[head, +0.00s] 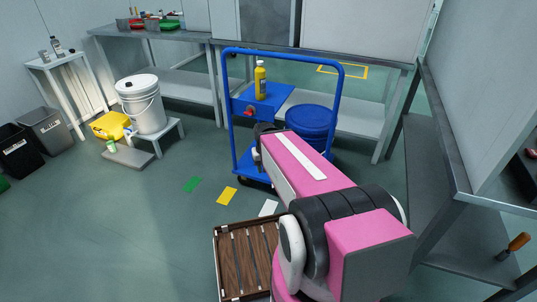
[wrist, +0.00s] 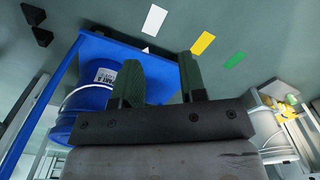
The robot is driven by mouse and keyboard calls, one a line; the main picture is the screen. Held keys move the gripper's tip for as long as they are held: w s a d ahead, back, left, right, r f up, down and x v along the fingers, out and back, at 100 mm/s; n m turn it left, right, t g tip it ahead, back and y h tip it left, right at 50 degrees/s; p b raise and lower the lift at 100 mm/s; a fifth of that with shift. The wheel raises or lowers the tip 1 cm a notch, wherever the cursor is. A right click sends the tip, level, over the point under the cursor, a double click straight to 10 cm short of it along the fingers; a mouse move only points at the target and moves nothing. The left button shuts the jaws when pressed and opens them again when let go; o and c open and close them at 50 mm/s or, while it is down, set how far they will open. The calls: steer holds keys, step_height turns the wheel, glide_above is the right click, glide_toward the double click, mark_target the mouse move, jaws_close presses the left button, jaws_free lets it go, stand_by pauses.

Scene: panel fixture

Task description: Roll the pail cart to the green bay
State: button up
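The blue cart (head: 333,100) stands in the middle of the head view, with a tall hoop handle and a low deck. A blue lidded pail (head: 311,124) sits on the cart; in the wrist view the pail (wrist: 88,105) shows a white label. My gripper (wrist: 160,72) is over the deck beside the pail, its two dark fingers apart with nothing seen between them. In the head view my pink arm hides most of the gripper and part of the cart. A green floor marker (head: 191,184) lies to the left of the cart; no green-outlined bay shows.
Yellow (head: 227,196) and white (head: 268,208) floor markers lie nearby. A white bucket (head: 143,104) on a low stand and a yellow container (head: 110,125) are at left. A brown slatted crate (head: 220,262) is in front. Benches line the back and right; the left-centre floor is clear.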

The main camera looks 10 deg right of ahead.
steer(key=shift+o, duration=1.4)
steer(key=n+t+h, duration=0.7)
steer(key=t+h, duration=0.1)
steer(key=h, duration=0.6)
glide_toward(280, 57)
steer(key=d, duration=0.1)
steer(key=x, duration=1)
steer(key=shift+w+d, duration=0.15)
steer(key=shift+w, duration=0.1)
jaws_close()
